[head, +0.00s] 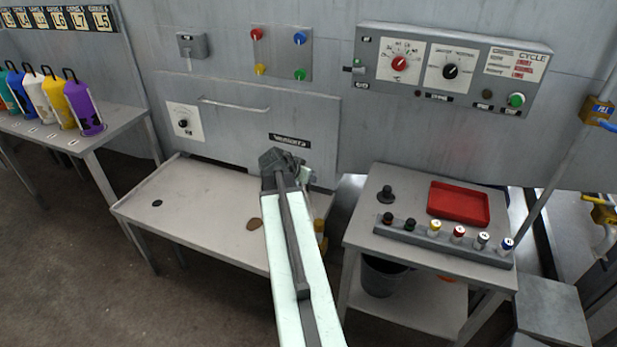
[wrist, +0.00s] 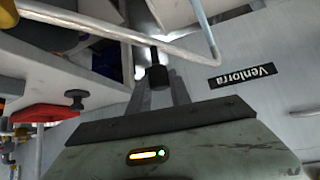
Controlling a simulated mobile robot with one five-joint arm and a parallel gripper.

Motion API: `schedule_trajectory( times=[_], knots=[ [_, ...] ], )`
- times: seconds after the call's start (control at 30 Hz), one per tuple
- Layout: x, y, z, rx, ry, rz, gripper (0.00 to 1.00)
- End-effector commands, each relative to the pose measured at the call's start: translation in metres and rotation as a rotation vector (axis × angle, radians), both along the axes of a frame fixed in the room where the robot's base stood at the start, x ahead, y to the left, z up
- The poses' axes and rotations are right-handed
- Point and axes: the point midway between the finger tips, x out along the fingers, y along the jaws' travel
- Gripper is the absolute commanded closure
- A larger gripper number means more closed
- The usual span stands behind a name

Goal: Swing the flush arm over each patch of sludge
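A brown patch (head: 254,223) lies on the pale tray table (head: 195,225), just left of my arm in the head view. My gripper (head: 284,160) is at the table's back right, in front of the "Venlorra" panel. In the wrist view, a bent metal pipe (wrist: 120,32), likely the flush arm, carries a black grip (wrist: 157,76). My gripper's fingers (wrist: 162,85) are apart, with the grip at their tips; I cannot tell whether they clamp it. My arm hides part of the table's right side.
A dark round spot (head: 157,203) is on the table's left. At the right stands a side table with a red tray (head: 459,203) and a rack of small capped items (head: 443,240). A control box (head: 450,68) is on the wall; coloured bottles (head: 83,108) stand at the left.

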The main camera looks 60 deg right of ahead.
Motion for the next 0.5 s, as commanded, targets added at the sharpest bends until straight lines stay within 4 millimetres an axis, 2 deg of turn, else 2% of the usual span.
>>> schedule_trajectory(
  times=[0.03,0.07,0.1,0.37,0.5],
  knots=[
    [-0.0005,-0.0012,0.0004,-0.002,0.001,-0.001,0.65],
    [-0.0008,-0.0015,0.0003,-0.002,0.001,-0.001,0.56],
    [-0.0011,-0.0017,0.0002,-0.001,0.001,-0.002,0.54],
    [-0.0022,-0.0018,0.0003,0.0,0.002,-0.004,0.54],
    [-0.0027,0.0038,0.0078,0.0,0.001,-0.003,0.54]
  ],
)
